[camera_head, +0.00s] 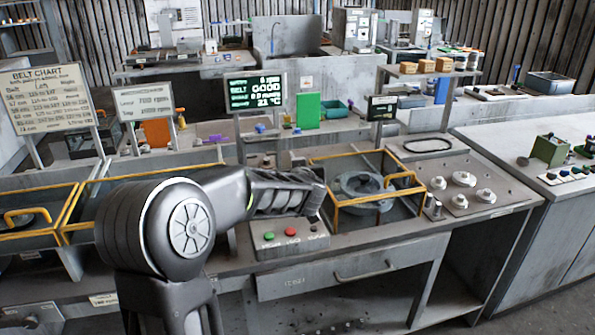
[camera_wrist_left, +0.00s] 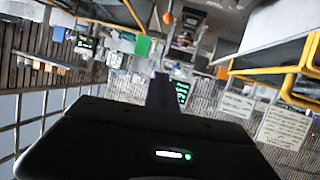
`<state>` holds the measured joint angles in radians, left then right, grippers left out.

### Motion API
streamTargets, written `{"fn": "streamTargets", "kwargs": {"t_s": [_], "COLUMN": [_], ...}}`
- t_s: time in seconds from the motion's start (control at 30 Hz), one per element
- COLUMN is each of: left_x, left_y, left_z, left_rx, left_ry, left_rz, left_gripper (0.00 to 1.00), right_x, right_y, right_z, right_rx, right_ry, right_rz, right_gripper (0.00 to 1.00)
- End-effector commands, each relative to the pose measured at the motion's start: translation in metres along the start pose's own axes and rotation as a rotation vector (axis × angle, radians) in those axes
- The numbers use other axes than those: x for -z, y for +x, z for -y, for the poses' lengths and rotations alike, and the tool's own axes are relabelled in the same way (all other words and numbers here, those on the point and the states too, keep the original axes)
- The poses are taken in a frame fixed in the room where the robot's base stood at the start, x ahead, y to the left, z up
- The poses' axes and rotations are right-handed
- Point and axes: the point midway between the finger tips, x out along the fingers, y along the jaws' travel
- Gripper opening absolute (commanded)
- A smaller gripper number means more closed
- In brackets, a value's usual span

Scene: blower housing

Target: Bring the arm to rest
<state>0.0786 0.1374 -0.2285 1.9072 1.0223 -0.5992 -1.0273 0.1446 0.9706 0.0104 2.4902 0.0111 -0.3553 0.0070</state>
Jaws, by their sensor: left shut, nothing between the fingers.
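My left arm (camera_head: 170,225) comes in from the left in the head view, bent at a large round joint. Its left gripper (camera_head: 318,190) points right, above the button box (camera_head: 290,238) and close to the left side of the yellow-framed bay (camera_head: 335,213). In the left wrist view the left gripper (camera_wrist_left: 161,80) shows as a dark narrow shape with its fingers together and nothing between them. The wrist picture is upside down. My right gripper is in neither view.
A grey round housing (camera_head: 362,186) sits in the framed bay. Right of it, several metal knobs (camera_head: 463,179) and a dark belt ring (camera_head: 428,145) are on the bench. Sign boards (camera_head: 45,98) stand left; a drawer (camera_head: 350,268) is below.

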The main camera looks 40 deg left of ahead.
Motion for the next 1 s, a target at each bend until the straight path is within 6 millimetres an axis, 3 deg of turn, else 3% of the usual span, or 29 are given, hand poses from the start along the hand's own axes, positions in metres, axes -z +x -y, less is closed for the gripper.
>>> {"fn": "streamTargets", "kwargs": {"t_s": [0.57, 0.7, 0.77, 0.87, 1.0], "left_x": [0.0, -0.009, -0.036, -0.097, -0.202], "left_y": [0.0, -0.003, -0.006, -0.014, -0.037], "left_z": [-0.001, -0.016, -0.037, -0.07, -0.109], "left_rx": [-0.004, -0.062, -0.12, -0.204, -0.31], "left_ry": [-0.044, -0.134, -0.143, -0.122, -0.064], "left_rz": [0.001, 0.007, 0.043, 0.135, 0.31], "left_gripper": [0.0, 0.0, 0.0, 0.0, 0.0], "right_x": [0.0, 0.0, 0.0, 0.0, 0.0], "right_y": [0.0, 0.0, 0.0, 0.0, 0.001], "right_z": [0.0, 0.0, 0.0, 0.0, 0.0], "right_rx": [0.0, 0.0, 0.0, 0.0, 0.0], "right_ry": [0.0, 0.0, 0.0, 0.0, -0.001], "right_rz": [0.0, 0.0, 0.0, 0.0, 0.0], "right_gripper": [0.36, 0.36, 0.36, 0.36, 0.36]}}
